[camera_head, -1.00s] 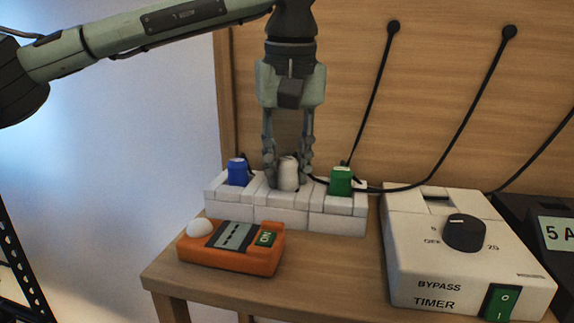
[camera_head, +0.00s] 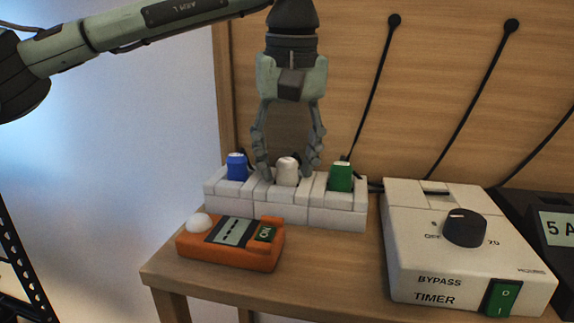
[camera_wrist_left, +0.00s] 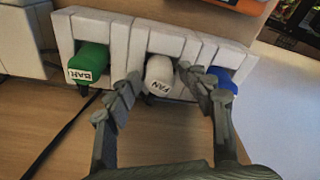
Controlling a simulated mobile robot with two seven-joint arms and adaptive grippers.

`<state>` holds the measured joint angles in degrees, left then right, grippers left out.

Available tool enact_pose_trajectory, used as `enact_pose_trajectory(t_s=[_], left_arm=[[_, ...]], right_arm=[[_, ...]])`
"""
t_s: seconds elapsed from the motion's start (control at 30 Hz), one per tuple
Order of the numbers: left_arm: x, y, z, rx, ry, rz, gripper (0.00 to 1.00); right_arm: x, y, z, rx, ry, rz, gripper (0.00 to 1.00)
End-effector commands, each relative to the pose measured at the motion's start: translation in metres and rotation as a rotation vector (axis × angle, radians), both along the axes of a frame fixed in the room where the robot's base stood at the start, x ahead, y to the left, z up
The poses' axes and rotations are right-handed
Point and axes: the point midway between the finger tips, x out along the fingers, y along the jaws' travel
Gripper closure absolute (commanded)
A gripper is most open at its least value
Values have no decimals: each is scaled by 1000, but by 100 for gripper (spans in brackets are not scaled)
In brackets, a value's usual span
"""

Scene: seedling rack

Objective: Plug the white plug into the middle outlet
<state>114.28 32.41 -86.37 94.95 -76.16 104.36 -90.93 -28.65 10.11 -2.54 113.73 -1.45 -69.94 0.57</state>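The white plug (camera_head: 287,171) stands in the middle outlet (camera_head: 284,193) of the white outlet strip, between a blue plug (camera_head: 236,166) and a green plug (camera_head: 340,176). In the left wrist view the white plug (camera_wrist_left: 159,74) carries a label that reads FAN. My left gripper (camera_head: 289,172) points down at the white plug. Its fingers are spread to either side of it, with visible gaps, so it is open. How deep the plug sits cannot be seen exactly. My right gripper is not in view.
An orange box (camera_head: 231,246) with a white dome lies in front of the strip. A white timer box (camera_head: 408,265) with a dial and green switch stands to the right. Black cables hang on the wooden back panel (camera_head: 440,70).

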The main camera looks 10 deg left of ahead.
Motion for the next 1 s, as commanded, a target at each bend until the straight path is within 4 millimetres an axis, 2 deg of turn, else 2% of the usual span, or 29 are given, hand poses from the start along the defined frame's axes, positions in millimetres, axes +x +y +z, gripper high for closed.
enact_pose_trajectory(t_s=[0.3,0.5,0.7,1.0], left_arm=[[-8,-5,66,-1,-5,0,48],[-13,-6,98,1,-2,2,48],[-15,-7,110,0,0,0,48],[-15,-7,111,0,0,-1,48]], right_arm=[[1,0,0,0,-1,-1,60],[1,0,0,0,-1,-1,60],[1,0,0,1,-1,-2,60],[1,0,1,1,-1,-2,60]])
